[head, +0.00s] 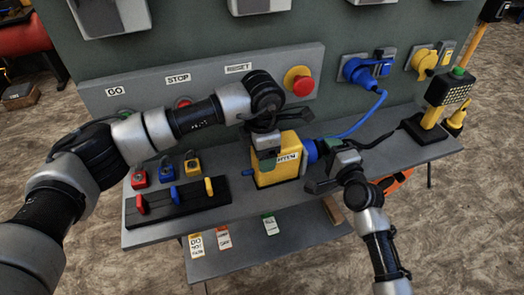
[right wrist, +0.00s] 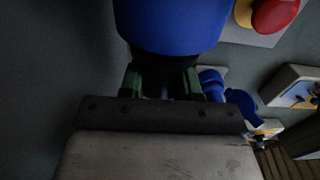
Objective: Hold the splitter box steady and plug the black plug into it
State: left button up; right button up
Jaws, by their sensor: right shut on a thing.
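The yellow splitter box (head: 277,172) stands on the grey bench, with a blue socket (head: 311,151) on its right side. My left gripper (head: 267,158) is over the box's upper left part; whether its fingers are closed is unclear. My right gripper (head: 334,157) is beside the blue socket, shut on the black plug, which is mostly hidden in the head view. In the right wrist view, the dark plug (right wrist: 165,78) shows between green fingers, directly before a large blue cylinder (right wrist: 170,25). I cannot tell how far the plug is inside. A black cable (head: 378,141) trails right from the gripper.
A blue cable (head: 365,119) runs from the blue wall plug (head: 360,71) toward the box. A black rack (head: 178,203) with coloured levers and several small padlocks lies left. A yellow handheld unit (head: 434,115) stands right. A red stop button (head: 300,82) is behind.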

jog(key=shift+s+a, duration=0.1)
jog(key=shift+a, duration=0.05)
jog(key=o, duration=1)
jog(key=shift+w+d, duration=0.5)
jog(key=shift+d, duration=0.9)
jog(key=shift+w+d, duration=0.55)
jog(key=shift+d, duration=0.85)
jog(key=shift+w+d, duration=0.5)
jog(key=shift+d, duration=0.9)
pick_arm(q)
jog(key=o, duration=1.4)
jog(key=shift+c, duration=0.2)
